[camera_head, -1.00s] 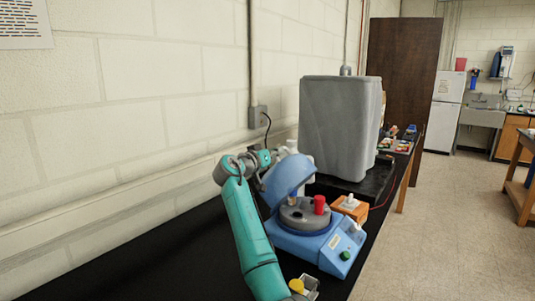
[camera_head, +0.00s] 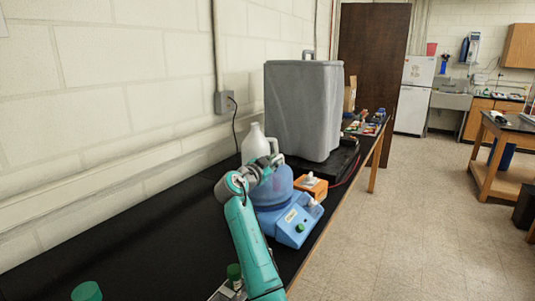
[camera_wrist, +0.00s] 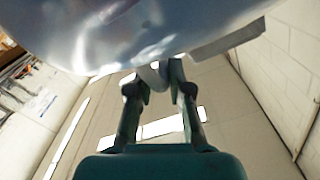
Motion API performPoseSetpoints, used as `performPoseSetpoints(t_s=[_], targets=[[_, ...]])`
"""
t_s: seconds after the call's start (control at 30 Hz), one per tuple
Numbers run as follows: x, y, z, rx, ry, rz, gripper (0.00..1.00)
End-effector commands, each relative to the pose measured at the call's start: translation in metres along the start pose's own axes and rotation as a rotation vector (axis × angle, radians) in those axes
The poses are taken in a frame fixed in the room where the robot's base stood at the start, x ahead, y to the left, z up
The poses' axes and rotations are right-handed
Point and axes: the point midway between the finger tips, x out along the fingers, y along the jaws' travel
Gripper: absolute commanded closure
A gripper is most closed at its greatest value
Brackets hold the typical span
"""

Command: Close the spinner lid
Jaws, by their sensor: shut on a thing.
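The blue spinner (camera_head: 296,222) stands on the black bench with its sloped control panel facing right. Its domed blue lid (camera_head: 275,183) is down over the bowl and hides the rotor. My arm covers part of the seam, so I cannot tell whether the lid is fully seated. My gripper (camera_head: 270,163) is at the top of the dome. In the wrist view, the lid (camera_wrist: 140,30) fills the top as a smooth, shiny surface, and my gripper's fingers (camera_wrist: 157,82) are shut on a small pale part at its edge.
A white jug (camera_head: 254,143) stands just behind the lid. A large grey container (camera_head: 304,110) stands farther back. An orange device (camera_head: 313,187) sits close behind the spinner.

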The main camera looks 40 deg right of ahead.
Motion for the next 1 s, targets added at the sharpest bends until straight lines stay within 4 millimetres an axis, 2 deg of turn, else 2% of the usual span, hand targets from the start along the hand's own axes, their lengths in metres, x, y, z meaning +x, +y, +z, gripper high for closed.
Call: performPoseSetpoints(t_s=[0.03,0.1,0.73,0.77,0.8,0.83,1.0], targets=[[-0.002,0.004,0.009,-0.005,-0.012,-0.002,1.00],[-0.002,0.009,0.011,-0.005,-0.012,-0.003,1.00],[-0.002,0.017,0.014,-0.007,-0.011,-0.003,1.00],[-0.002,0.017,0.014,-0.007,-0.011,-0.003,0.78],[-0.002,0.017,0.014,-0.007,-0.011,-0.003,0.68],[-0.002,0.017,0.013,-0.007,-0.010,-0.003,0.63],[-0.001,0.017,0.011,-0.005,-0.006,-0.002,0.63]])
